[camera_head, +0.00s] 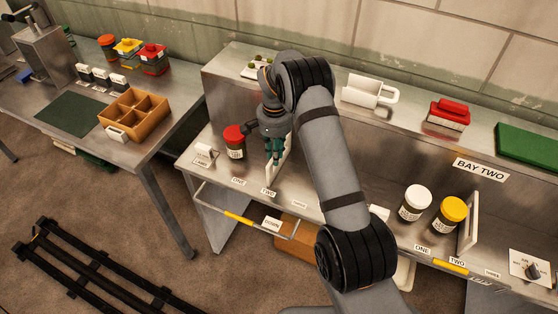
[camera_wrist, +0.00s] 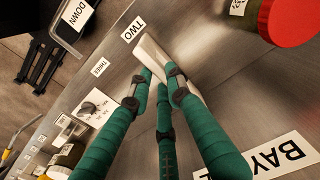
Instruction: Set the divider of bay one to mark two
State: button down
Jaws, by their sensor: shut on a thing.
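The bay one divider (camera_head: 284,161) is a thin pale upright plate on the steel bench, partly hidden by my gripper. In the wrist view the divider (camera_wrist: 152,52) lies between my green fingers, with its front end close to the TWO label (camera_wrist: 133,28). My gripper (camera_head: 274,157) is shut on the divider. On the bench's front edge, the ONE label (camera_head: 238,181), the TWO label (camera_head: 268,192) and the THREE label (camera_head: 299,204) run left to right. The divider stands roughly behind TWO; its exact alignment is hard to tell.
A red-lidded jar (camera_head: 235,142) stands close left of the divider. Below the front edge is a rail with a yellow grip (camera_head: 238,218) and a DOWN label (camera_head: 272,224). Bay two at right has a white-lidded jar (camera_head: 415,203), a yellow-lidded jar (camera_head: 449,215) and its own divider (camera_head: 468,220).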

jog(key=shift+s+d+r, duration=0.1)
jog(key=shift+s+d, duration=0.1)
jog(key=shift+d, duration=0.4)
jog(key=c, duration=2)
grip_release()
jog(key=shift+a, duration=0.15)
jog(key=shift+c, duration=0.2)
jog(key=o, duration=0.5)
jog(key=shift+c, duration=0.2)
notch_tip(320, 180, up, 12)
